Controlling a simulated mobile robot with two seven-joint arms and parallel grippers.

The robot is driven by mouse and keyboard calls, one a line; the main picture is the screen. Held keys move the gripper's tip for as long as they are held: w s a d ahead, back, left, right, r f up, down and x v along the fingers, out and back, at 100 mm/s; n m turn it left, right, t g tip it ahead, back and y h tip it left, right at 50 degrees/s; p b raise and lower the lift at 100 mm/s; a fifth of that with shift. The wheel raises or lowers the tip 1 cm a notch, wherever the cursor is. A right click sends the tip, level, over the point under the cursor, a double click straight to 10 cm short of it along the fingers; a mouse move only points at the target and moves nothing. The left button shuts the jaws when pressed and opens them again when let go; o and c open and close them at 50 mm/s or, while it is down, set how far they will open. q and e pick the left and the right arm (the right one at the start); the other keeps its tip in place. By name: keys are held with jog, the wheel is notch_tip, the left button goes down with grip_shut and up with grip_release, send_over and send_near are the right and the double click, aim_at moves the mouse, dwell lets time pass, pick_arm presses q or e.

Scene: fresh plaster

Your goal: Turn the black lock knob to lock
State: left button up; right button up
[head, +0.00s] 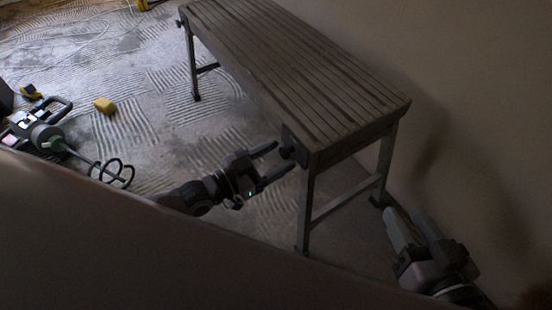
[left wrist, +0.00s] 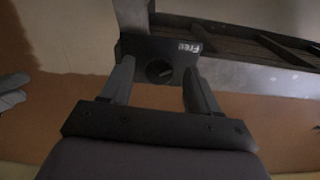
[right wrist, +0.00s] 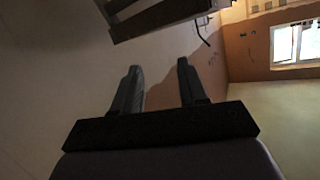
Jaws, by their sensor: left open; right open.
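The black lock knob (left wrist: 159,71) is a round knob on a dark plate (left wrist: 133,46) at the bench's corner. The plate reads "Free" in white at its upper right. In the head view the knob (head: 287,152) sticks out from the near left corner of the slatted bench. My left gripper (head: 277,158) is open, with its fingers on either side of the knob; I cannot tell whether they touch it. It also shows in the left wrist view (left wrist: 158,88). My right gripper (head: 402,222) is open and empty, low beside the bench's near right leg.
The slatted bench (head: 300,70) stands along the wall (head: 470,60) at the right.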

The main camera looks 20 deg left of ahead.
pick_arm(q)
jog(key=shift+w+d, duration=0.15)
jog(key=c, duration=1)
jog(key=shift+c, duration=0.2)
